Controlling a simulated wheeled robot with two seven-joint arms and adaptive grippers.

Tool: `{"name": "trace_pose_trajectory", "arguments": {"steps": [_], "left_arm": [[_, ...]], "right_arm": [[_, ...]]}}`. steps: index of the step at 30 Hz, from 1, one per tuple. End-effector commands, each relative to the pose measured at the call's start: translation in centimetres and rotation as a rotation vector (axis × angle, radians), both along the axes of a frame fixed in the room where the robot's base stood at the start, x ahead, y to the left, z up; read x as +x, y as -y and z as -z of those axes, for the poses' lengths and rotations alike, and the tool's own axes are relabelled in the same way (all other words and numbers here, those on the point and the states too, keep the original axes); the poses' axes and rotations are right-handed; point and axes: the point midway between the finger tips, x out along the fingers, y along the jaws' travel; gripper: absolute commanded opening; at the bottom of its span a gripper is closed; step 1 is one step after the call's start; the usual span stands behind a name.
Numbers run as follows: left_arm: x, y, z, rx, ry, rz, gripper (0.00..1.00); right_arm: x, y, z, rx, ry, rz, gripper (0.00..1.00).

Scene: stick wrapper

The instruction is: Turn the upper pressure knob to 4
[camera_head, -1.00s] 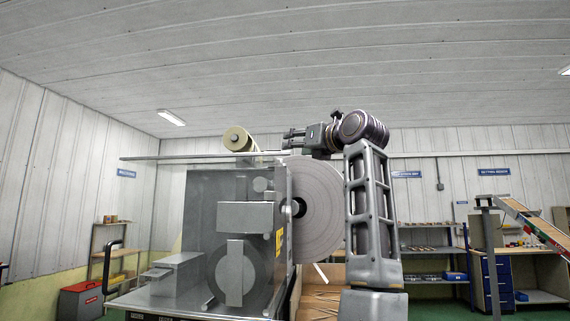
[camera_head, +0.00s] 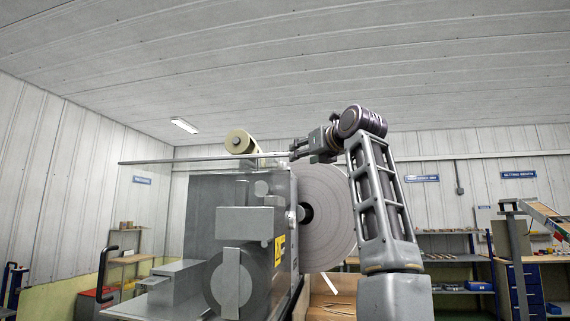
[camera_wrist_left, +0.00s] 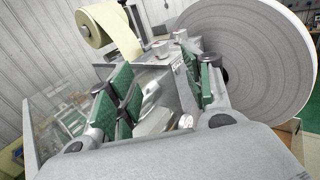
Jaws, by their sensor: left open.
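The grey wrapper machine (camera_head: 200,215) stands left of centre in the head view. My left gripper (camera_head: 297,149) is open above its right edge, close to the long horizontal rail (camera_head: 190,159). In the left wrist view, the green-padded fingers of my left gripper (camera_wrist_left: 163,80) are spread around a grey metal part of the machine (camera_wrist_left: 168,85), with a gap visible. A small round knob-like part (camera_wrist_left: 180,34) lies beyond the fingers. I cannot tell whether it is the upper pressure knob, and no scale number is readable. My right gripper is not in view.
A large white paper reel (camera_head: 328,228) is mounted on the machine's right side. A small cream roll (camera_head: 239,142) sits on top. Shelves (camera_head: 452,262) and a blue drawer unit (camera_head: 527,288) stand behind at right.

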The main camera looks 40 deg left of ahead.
Motion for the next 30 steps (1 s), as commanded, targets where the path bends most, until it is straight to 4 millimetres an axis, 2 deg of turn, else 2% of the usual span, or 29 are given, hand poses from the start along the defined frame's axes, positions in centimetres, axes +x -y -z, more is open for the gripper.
{"name": "trace_pose_trajectory", "arguments": {"steps": [8,30], "left_arm": [[0.8,-1.9,-0.1,0.0,-0.001,-0.002,0.51],[4.6,-10.6,-0.1,0.001,-0.002,-0.002,0.51]], "right_arm": [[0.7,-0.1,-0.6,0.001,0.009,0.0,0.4],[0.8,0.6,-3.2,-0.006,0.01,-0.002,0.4]]}}
